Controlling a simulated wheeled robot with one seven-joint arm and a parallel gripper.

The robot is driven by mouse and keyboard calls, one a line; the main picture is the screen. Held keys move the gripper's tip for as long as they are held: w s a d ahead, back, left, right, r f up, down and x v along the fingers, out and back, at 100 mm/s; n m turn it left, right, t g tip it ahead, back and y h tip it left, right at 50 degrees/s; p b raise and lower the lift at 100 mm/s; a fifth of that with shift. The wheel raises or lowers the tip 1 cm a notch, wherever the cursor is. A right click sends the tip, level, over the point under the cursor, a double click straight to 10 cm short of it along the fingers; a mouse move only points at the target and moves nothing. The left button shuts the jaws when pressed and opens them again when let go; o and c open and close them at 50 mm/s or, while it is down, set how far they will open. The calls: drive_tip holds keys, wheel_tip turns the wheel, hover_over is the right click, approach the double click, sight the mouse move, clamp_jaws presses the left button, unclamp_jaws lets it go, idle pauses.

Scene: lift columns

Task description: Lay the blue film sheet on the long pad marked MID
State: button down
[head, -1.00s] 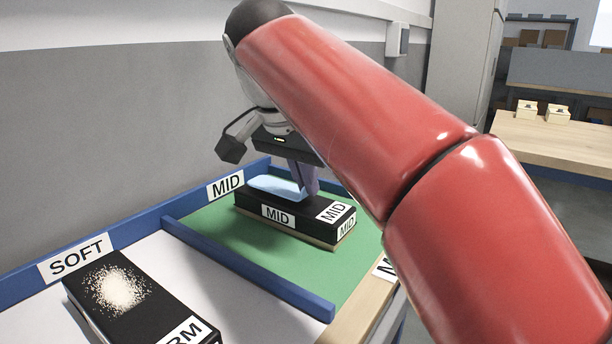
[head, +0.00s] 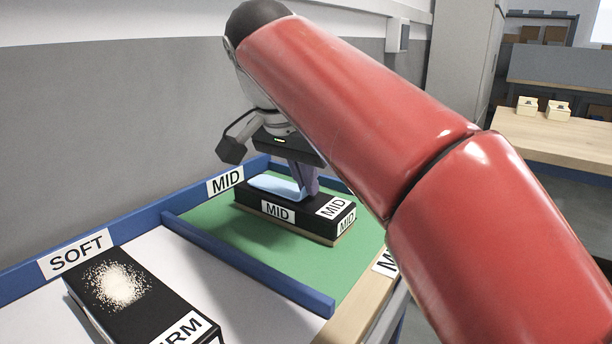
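The blue film sheet (head: 276,185) lies along the top of the long black pad marked MID (head: 300,217), at its left part. The pad lies on the green section of the bench. My gripper (head: 303,190) points down at the sheet's right end, and the sheet's edge there curves up against the fingers. From this angle I cannot tell whether the fingers are closed on the sheet or parted. My red arm hides part of the area to the right of the pad.
A blue divider (head: 245,262) separates the green section from a white one. A black pad with pale grains (head: 117,285) lies in the white section, near the SOFT label (head: 76,252). A grey wall stands behind. Green surface is free around the MID pad.

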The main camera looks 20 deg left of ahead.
drive_tip(key=shift+f, duration=0.1)
idle(0.4)
drive_tip(key=c, duration=1.6)
unclamp_jaws()
drive_tip(key=shift+o, duration=0.3)
drive_tip(key=o, duration=0.4)
drive_tip(key=shift+o, duration=0.2)
